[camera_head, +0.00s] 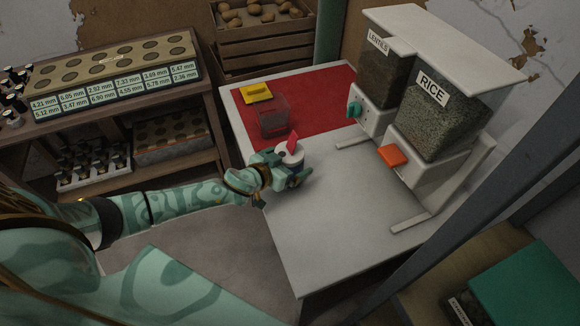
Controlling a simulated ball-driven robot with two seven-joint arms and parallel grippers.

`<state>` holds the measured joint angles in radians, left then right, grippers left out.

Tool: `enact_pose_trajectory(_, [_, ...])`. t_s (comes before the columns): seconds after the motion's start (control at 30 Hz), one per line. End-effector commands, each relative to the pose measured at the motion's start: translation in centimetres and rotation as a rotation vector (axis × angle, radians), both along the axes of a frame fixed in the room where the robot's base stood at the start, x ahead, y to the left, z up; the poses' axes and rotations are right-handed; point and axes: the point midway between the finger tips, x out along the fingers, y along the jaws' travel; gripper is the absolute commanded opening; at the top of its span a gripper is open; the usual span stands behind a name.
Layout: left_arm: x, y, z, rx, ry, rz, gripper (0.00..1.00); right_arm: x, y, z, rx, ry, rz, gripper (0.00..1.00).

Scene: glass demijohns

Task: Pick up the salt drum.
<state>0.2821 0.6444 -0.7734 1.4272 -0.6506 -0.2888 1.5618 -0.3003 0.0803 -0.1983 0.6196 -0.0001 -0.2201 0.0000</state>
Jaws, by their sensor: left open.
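The salt drum (291,151) looks like a small white drum with a red part on top. It stands on the pale table (325,235), near the front edge of the red mat. My left gripper (291,166) is at the drum, its open fingers reaching to the drum's sides. The fingers and hand hide the drum's lower part, and I cannot tell whether they touch it. My right gripper does not show.
A clear reddish container (273,120) stands just behind the drum on the red mat (322,95), with a yellow block (257,92) farther back. The lentils dispenser (381,75) and rice dispenser (432,120) stand to the right. The table's front is clear.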

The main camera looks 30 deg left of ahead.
Motion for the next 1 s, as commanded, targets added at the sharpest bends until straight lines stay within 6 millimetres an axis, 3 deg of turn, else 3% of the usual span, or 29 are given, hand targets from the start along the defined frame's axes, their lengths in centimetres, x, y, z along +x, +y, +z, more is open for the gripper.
enact_pose_trajectory(0.27, [0.5,-0.1,-0.2,0.0,0.0,0.0,0.99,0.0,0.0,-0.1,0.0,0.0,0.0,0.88])
enact_pose_trajectory(0.5, [0.5,-0.1,-0.2,0.0,0.0,0.0,0.35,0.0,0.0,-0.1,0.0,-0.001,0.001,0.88])
enact_pose_trajectory(0.53, [0.6,-0.1,-0.1,-0.001,-0.002,0.0,0.33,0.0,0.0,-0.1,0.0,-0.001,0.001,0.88])
enact_pose_trajectory(0.83, [0.5,-0.1,0.4,-0.001,-0.002,0.0,0.32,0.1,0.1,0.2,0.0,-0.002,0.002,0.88])
enact_pose_trajectory(1.0, [0.6,-0.1,2.6,-0.003,-0.005,-0.001,0.32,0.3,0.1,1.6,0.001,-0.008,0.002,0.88])
